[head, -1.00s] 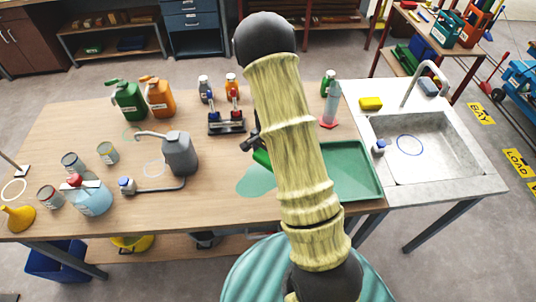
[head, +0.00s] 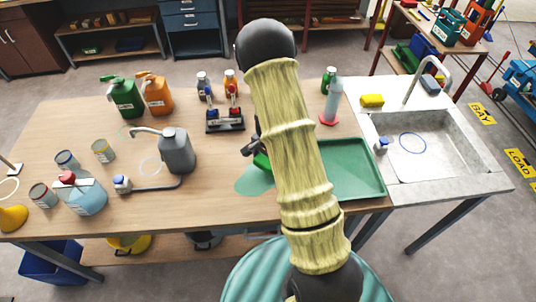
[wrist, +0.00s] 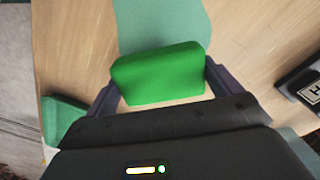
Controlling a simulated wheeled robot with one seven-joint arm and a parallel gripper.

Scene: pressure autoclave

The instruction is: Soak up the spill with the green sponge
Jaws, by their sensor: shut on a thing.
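The green sponge (wrist: 158,74) is between the two fingers of my gripper (wrist: 160,88) in the wrist view, which is shut on it. In the head view only a small part of the sponge (head: 262,160) shows, beside my arm, which hides most of the gripper. The spill (head: 253,180) is a pale teal patch on the wooden table, left of my arm. In the wrist view the spill (wrist: 162,22) lies just beyond the sponge, which overlaps its near end in the picture. I cannot tell whether the sponge touches the table.
A green tray (head: 360,185) lies right of my arm, beside the sink (head: 435,150). A grey jug (head: 177,152) stands left of the spill, and a dark rack (head: 225,122) stands behind it. A yellow sponge (head: 372,100) sits on the sink edge.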

